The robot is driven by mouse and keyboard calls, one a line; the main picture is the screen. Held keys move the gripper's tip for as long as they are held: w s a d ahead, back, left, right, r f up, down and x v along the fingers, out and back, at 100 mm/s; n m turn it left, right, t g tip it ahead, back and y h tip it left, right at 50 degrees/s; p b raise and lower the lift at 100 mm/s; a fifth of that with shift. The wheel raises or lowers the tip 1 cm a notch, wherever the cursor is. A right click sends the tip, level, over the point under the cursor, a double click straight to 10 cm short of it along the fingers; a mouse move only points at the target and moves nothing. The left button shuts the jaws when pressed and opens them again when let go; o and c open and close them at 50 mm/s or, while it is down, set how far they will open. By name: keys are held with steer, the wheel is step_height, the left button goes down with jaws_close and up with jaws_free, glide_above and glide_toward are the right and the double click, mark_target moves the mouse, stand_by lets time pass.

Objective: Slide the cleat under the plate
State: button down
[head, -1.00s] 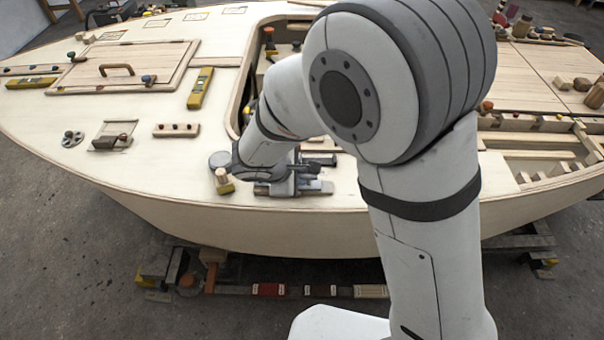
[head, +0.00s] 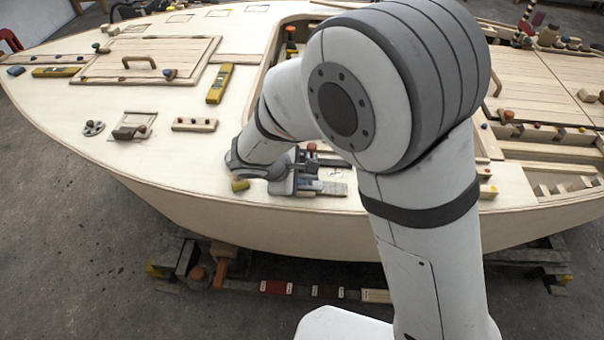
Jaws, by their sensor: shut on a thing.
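My gripper (head: 304,184) is low over the near edge of the pale plywood deck, in the middle of the head view. It is shut on a small piece, which I take to be the cleat; the jaws and wrist hide most of it. A flat grey strip (head: 332,188) lies at the jaws and sticks out to their right. I cannot tell whether it is the plate, nor whether anything lies under it. A small yellow-ended piece (head: 240,185) is on the deck just left of the wrist.
A wooden bar with knobs (head: 195,124), a small block on a square panel (head: 132,128) and a round grey fitting (head: 93,128) are left on the deck. A yellow level (head: 220,83) is behind them. The open cockpit is behind my arm. The deck's front-left is bare.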

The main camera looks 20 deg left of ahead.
steer(key=c, duration=1.3)
jaws_free()
steer(key=shift+a, duration=0.1)
steer(key=v, duration=0.7)
steer(key=shift+s+r, duration=0.2)
steer(key=shift+r, duration=0.15)
steer(key=shift+a, duration=0.1)
